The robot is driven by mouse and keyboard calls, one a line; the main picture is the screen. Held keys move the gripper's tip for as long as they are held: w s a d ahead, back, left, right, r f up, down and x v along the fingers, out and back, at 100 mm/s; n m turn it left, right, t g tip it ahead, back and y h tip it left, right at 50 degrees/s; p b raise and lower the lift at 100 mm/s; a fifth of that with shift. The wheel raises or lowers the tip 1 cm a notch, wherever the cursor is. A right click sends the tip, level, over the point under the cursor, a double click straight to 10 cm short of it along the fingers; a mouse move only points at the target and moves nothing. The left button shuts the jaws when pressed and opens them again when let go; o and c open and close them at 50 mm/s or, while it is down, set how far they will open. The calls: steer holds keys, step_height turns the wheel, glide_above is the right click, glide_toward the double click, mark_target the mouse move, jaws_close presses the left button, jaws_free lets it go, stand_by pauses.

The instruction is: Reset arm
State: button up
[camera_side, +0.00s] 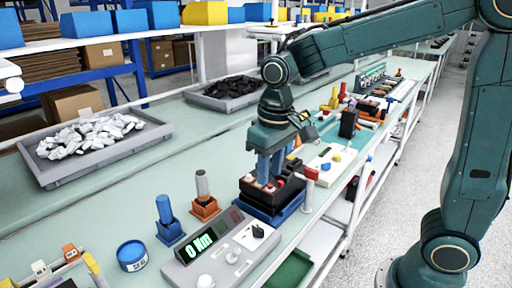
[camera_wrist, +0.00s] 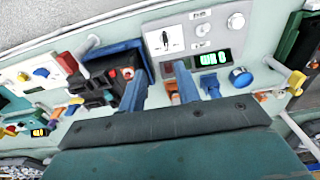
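My gripper (camera_side: 270,176) points down with its two blue fingers over a black breaker fixture (camera_side: 262,199) on a blue base. Red parts show on the fixture near the fingertips; I cannot tell whether the fingers touch it. In the wrist view my gripper (camera_wrist: 162,82) has its fingers apart with nothing held between them. The black fixture (camera_wrist: 100,88) with a red button lies just left of the fingers there. A grey meter box (camera_side: 222,250) with a green lit display stands in front of the fixture; it also shows in the wrist view (camera_wrist: 205,35).
A blue screwdriver-like tool (camera_side: 164,210) and a grey-handled one (camera_side: 202,187) stand in holders left of the fixture. A blue round tin (camera_side: 132,255) sits near the front. A white panel with coloured buttons (camera_side: 330,164) lies behind. Trays of parts (camera_side: 60,178) line the far side.

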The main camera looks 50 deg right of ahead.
steer(key=s+d+r+t, duration=0.2)
steer(key=s, duration=0.6)
steer(key=s+d+r+t, duration=0.2)
steer(key=s+d, duration=0.1)
steer(key=s, duration=0.5)
steer(key=shift+d+r+t, duration=0.2)
steer(key=shift+t, duration=0.2)
